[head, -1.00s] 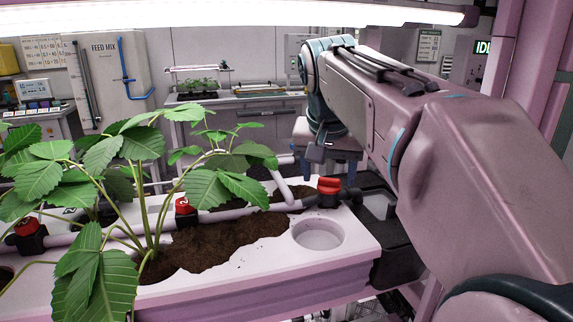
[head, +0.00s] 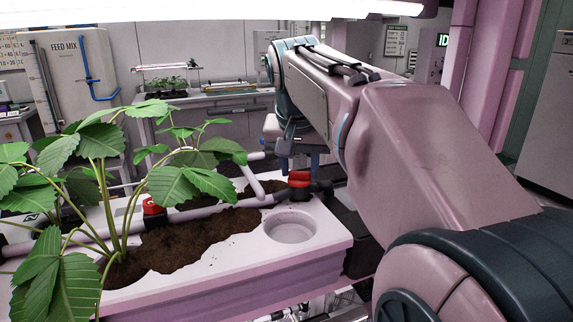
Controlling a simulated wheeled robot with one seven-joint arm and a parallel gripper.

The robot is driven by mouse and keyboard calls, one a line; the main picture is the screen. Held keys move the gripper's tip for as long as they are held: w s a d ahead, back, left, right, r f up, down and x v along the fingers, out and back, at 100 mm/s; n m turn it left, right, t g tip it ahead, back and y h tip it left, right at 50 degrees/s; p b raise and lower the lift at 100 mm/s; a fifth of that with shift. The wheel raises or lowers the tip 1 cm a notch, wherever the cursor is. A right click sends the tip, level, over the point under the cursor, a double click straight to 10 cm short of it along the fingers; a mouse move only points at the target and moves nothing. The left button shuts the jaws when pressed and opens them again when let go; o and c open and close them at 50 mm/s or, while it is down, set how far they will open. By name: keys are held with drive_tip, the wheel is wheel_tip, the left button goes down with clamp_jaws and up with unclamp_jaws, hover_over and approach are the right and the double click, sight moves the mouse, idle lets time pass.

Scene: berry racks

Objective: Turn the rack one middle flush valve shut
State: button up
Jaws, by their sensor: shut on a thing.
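Another red-topped valve (head: 299,180) sits at the right end of this pipe. No label shows that either is the rack one middle flush valve. My arm reaches over the planter's right end and bends down at the wrist. The dark end of my gripper (head: 284,150) shows small, behind and above the right valve. Its fingertips and the thing between them cannot be made out. I cannot tell whether it touches a valve.
The white planter (head: 330,245) holds dark soil, leafy plants and a round empty recess. Large leaves (head: 70,270) cover its left part. A lit tube (head: 250,8) runs overhead. A bench (head: 220,100) and a feed mix tank (head: 75,75) stand behind.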

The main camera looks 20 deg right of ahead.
drive_tip(key=m+p, duration=0.1)
drive_tip(key=m, duration=0.2)
drive_tip(key=m+g+h+p, duration=0.1)
drive_tip(key=m+p, duration=0.1)
drive_tip(key=shift+w+a+r+m+g+h, duration=0.1)
drive_tip(key=shift+w+a+m+g+h, duration=0.1)
drive_tip(key=shift+m+g+h, duration=0.15)
drive_tip(key=m+g+p, duration=0.1)
drive_tip(key=m, duration=0.2)
drive_tip(key=m+g+p, duration=0.1)
drive_tip(key=m, duration=0.2)
drive_tip(key=shift+w+h, duration=0.2)
drive_tip(key=shift+h, duration=0.05)
idle(0.4)
drive_tip(key=o, duration=1)
